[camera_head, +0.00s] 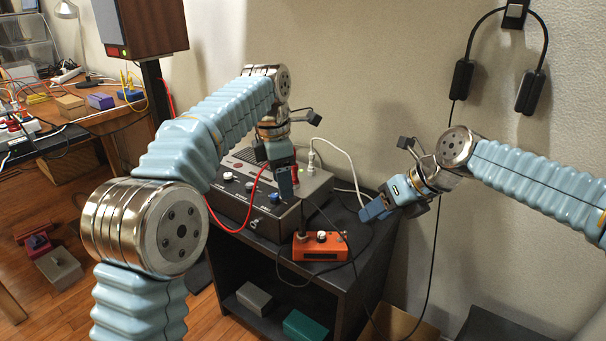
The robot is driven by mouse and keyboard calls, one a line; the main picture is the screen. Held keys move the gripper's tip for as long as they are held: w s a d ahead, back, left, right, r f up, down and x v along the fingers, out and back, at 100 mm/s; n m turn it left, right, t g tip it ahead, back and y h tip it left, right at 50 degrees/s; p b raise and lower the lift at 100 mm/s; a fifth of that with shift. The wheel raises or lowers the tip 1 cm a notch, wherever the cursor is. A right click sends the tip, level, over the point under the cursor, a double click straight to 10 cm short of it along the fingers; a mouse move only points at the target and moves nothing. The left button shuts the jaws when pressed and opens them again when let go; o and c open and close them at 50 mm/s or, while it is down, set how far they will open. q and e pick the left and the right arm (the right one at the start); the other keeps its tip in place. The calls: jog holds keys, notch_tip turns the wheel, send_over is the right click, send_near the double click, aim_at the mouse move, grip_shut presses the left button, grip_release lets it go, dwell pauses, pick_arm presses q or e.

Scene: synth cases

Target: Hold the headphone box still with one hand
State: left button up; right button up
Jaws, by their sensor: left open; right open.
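A small orange box (322,250) with knobs and a plugged-in cable sits at the front of the black stand (344,279); it appears to be the headphone box. My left gripper (285,185) is open, pointing down above the front right part of the grey console (238,196), above and left of the orange box. Its finger gap is hard to see. My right gripper (372,211) is open and empty, to the right of and above the orange box, pointing left. Neither gripper appears to touch the orange box.
Headphones (463,80) hang on the wall at upper right. A red cable (240,228) and a white cable (347,158) run from the console. Grey (254,298) and green (305,325) boxes lie on the lower shelf. A wooden workbench (110,119) stands at left.

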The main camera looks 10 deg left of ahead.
pick_arm(q)
notch_tip(320, 180, up, 2)
jog(key=n+g+y, duration=0.1)
jog(key=n, duration=0.1)
send_over(303, 217)
notch_tip(303, 217, down, 13)
jog(key=shift+f, duration=0.1)
